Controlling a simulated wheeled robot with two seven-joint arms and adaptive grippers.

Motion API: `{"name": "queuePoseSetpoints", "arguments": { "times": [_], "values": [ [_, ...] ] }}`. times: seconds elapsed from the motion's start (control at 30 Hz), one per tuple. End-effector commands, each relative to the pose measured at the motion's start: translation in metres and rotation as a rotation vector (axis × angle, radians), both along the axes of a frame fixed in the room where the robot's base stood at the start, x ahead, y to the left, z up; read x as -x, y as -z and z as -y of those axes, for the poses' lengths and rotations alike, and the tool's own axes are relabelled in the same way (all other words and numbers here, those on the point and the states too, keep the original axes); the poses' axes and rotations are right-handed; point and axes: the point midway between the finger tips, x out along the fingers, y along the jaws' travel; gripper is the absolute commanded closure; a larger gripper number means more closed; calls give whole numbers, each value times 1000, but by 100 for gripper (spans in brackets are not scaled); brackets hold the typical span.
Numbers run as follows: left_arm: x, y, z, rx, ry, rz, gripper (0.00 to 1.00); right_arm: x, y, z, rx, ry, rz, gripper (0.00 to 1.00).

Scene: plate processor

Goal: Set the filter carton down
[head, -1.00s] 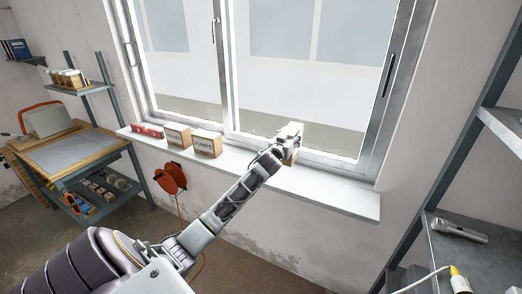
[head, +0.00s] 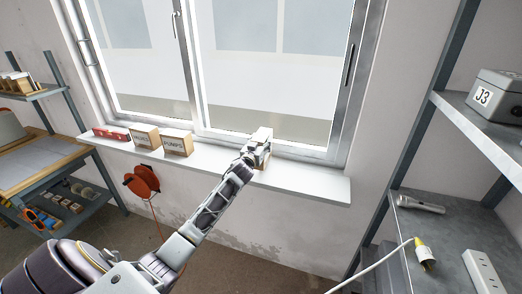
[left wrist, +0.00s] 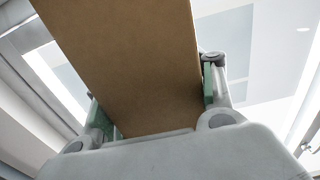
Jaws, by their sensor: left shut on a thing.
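My left gripper (head: 260,148) is over the white window sill (head: 310,183), at the end of my outstretched left arm. In the left wrist view it is shut on a plain brown carton (left wrist: 130,60), with a finger pad on each side of it. In the head view the gripper hides most of this carton. Whether its base touches the sill cannot be told. Two cartons stand on the sill to the left: one marked PUMPS (head: 177,144) and another beside it (head: 145,139) with a label too small to read surely. My right gripper is not in view.
A red level-like bar (head: 111,134) lies at the sill's left end. The sill is clear right of my gripper. A closed window stands behind.

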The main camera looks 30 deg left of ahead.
Motion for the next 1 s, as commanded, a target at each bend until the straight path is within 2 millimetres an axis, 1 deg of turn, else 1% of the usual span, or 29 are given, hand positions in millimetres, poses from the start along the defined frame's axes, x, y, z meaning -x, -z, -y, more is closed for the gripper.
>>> {"name": "queuePoseSetpoints", "arguments": {
  "times": [0.07, 0.3, 0.4, 0.87, 0.9, 1.0],
  "values": [
    [0, 2, 0, 0, 1, 2, 87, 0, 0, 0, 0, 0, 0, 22],
    [0, 26, 0, 1, -1, 1, 87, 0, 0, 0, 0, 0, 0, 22],
    [0, 33, 0, 1, 1, 2, 87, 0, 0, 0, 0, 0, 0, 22],
    [0, 37, 0, 1, 1, 2, 87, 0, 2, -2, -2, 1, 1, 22],
    [0, 40, 0, 0, 0, -1, 44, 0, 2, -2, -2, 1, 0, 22],
    [0, 39, 0, 0, 0, -2, 31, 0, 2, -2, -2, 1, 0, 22]
  ]
}}
